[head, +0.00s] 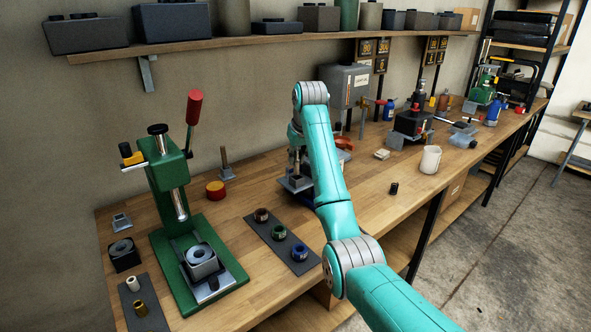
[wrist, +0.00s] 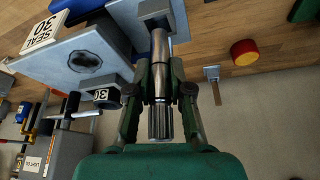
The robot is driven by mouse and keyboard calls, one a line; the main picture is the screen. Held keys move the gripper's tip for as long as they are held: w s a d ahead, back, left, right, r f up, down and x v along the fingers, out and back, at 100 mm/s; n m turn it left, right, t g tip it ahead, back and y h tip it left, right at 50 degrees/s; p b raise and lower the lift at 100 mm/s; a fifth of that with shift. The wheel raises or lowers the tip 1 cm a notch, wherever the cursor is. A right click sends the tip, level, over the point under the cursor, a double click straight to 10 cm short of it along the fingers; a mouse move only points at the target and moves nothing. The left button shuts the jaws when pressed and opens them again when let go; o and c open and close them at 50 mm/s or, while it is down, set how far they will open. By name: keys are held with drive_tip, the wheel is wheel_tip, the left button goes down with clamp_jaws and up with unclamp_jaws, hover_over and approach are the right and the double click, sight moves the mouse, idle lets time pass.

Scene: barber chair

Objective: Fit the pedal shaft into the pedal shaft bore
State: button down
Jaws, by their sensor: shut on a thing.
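In the wrist view my gripper (wrist: 160,88) is shut around a steel shaft (wrist: 160,122), apparently the pedal shaft. It has a grooved end towards the palm and a smooth, stepped length running up the picture. The shaft's far end meets or overlaps a grey block (wrist: 162,10); I cannot tell whether it is inside anything. A grey plate (wrist: 48,72) with a dark round recess (wrist: 85,60) lies left of the shaft. I cannot confirm which opening is the pedal shaft bore. In the head view my arm largely hides my gripper, above a grey fixture (head: 291,184) on the bench.
A green press (head: 169,185) stands at the left of the bench. A dark mat (head: 269,231) with several rings lies in front of the fixture.

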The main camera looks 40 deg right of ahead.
sight(298, 163)
drive_tip(key=shift+f, duration=1.95)
drive_tip(key=c, duration=1.1)
unclamp_jaws()
drive_tip(key=shift+f, duration=0.15)
drive_tip(key=shift+o, duration=0.2)
